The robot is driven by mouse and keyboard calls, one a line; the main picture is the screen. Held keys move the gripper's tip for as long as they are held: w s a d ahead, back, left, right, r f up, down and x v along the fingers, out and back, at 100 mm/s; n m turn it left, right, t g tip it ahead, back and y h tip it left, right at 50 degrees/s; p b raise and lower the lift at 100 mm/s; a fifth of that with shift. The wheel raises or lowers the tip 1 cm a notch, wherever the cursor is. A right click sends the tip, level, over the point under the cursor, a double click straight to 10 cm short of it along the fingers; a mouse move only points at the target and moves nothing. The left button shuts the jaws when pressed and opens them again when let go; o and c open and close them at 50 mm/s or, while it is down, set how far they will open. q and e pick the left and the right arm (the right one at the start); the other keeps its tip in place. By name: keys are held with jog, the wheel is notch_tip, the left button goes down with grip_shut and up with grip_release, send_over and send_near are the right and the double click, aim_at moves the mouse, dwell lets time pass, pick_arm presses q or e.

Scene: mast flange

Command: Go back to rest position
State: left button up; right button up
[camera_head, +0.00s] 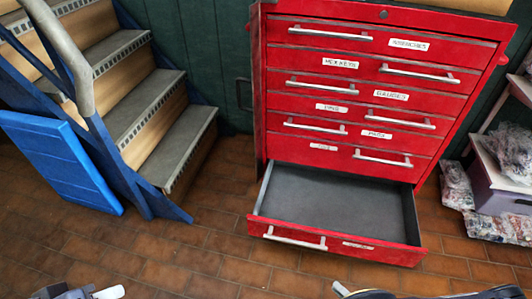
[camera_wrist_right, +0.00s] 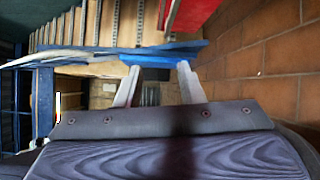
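My right gripper shows in the right wrist view (camera_wrist_right: 158,74), its two pale fingers apart with nothing held between them. In the head view only a small part of my right gripper (camera_head: 342,289) shows at the bottom edge, in front of the red tool cabinet. My left gripper (camera_head: 108,292) shows only as a pale finger and a dark piece at the bottom left edge; most of it is cut off, so its opening is hidden. Neither gripper is seen touching anything.
The red cabinet (camera_head: 356,138) stands ahead with its bottom drawer (camera_head: 334,200) pulled out and empty. Blue-framed stairs (camera_head: 148,120) with a blue panel (camera_head: 62,160) stand left. A shelf with wrapped bags (camera_head: 508,150) is at right. Brown tiled floor (camera_head: 215,245) is clear between.

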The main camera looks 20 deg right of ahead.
jog(key=w+a+r+n+g+y, duration=0.15)
jog(key=w+r+n+g, duration=0.25)
jog(key=r+n+g, duration=0.55)
jog(key=w+a+r+n+g+y, duration=0.1)
jog(key=w+r+n+g+y, duration=0.3)
jog(key=r+n, duration=1.05)
jog(key=s+a+r+n+t+h, duration=0.2)
jog(key=s+a+r+n+h, duration=0.15)
jog(key=r+n, duration=0.6)
jog(key=s+a+r+n+t+h, duration=0.15)
jog(key=a+r+n+h, duration=0.4)
jog(key=n, duration=0.75)
notch_tip(320, 180, up, 29)
jog(key=p, duration=2.8)
jog(key=shift+s+d+m+g+p, duration=0.2)
jog(key=shift+s+m+g+p, duration=0.05)
jog(key=shift+m+g+p, duration=0.1)
jog(key=shift+f, duration=0.1)
